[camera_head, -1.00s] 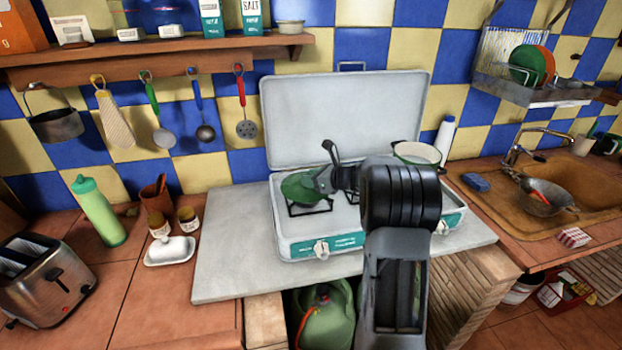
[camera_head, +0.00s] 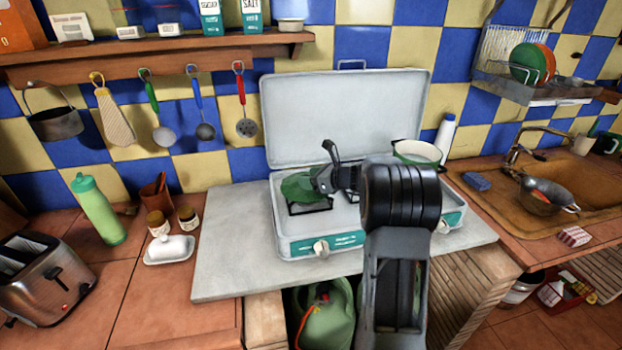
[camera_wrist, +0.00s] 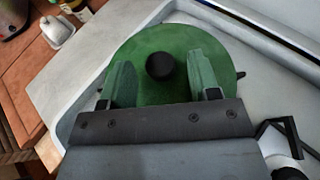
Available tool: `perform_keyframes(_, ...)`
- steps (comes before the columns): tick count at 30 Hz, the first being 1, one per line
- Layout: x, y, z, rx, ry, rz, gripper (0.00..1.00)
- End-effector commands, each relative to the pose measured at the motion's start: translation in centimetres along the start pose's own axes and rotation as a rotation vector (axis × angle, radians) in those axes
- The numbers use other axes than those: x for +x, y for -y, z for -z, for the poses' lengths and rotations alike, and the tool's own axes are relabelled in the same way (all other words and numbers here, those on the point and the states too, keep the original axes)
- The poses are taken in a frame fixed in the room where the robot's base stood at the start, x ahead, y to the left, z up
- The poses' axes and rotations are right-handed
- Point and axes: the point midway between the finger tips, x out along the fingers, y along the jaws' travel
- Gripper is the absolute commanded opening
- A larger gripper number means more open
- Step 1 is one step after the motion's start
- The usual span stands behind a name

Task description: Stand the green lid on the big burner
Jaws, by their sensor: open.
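The green lid (camera_head: 300,185) lies over the left burner (camera_head: 309,208) of the camping stove; the burner's black grate shows at its front edge. In the wrist view the lid (camera_wrist: 150,60) is a round green disc with a black knob (camera_wrist: 160,66) in its middle. My gripper (camera_wrist: 160,75) is open, its two fingers on either side of the knob and apart from it. In the head view my gripper (camera_head: 318,180) is at the lid's right side, partly hidden by my arm. Whether the lid sits flat on the grate is hard to tell.
The stove's raised cover (camera_head: 345,115) stands behind. A grey slab (camera_head: 232,245) is clear to the left. A butter dish (camera_head: 170,250) and small jars stand beyond it.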

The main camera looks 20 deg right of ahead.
Motion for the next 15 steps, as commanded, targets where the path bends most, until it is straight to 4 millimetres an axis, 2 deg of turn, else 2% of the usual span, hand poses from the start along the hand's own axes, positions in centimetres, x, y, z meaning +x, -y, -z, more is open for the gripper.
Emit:
perform_keyframes(2, -0.4, 0.0, -0.9, -0.001, 0.001, 0.001, 0.56)
perform_keyframes(5, -1.9, 0.1, -0.5, -0.001, 0.001, 0.004, 0.56)
perform_keyframes(15, -8.6, 0.1, -0.5, -0.001, 0.001, 0.004, 0.56)
